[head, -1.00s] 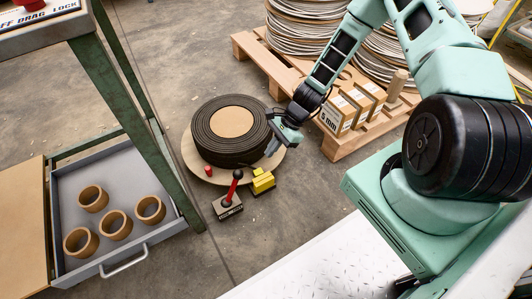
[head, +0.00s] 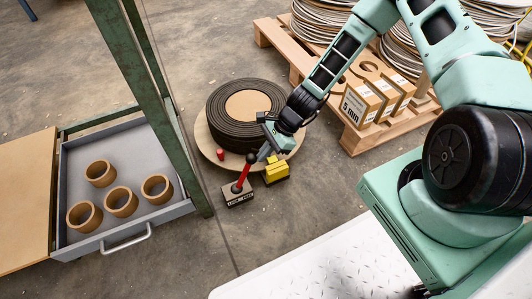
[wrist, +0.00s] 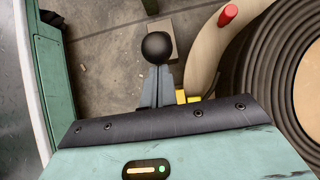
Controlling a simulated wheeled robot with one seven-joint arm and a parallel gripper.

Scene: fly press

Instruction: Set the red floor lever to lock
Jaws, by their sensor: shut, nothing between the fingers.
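The red floor lever (head: 243,176) rises from a small grey base (head: 237,199) on the floor. It leans up and to the right in the head view, and its black ball knob (head: 251,158) is on top. Lettering on the base is too small to read surely. My gripper (head: 262,156) is shut and empty, its fingertips just right of the knob. In the wrist view the knob (wrist: 157,47) sits right at the tips of the closed fingers (wrist: 157,85), hiding the shaft. I cannot tell whether they touch.
A yellow block (head: 276,172) stands close right of the lever. Behind is a dark coil (head: 225,136) on a round board (head: 205,145) with a red peg (head: 220,154). An open drawer (head: 75,172) with several rings is left, a pallet (head: 359,142) with boxes right.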

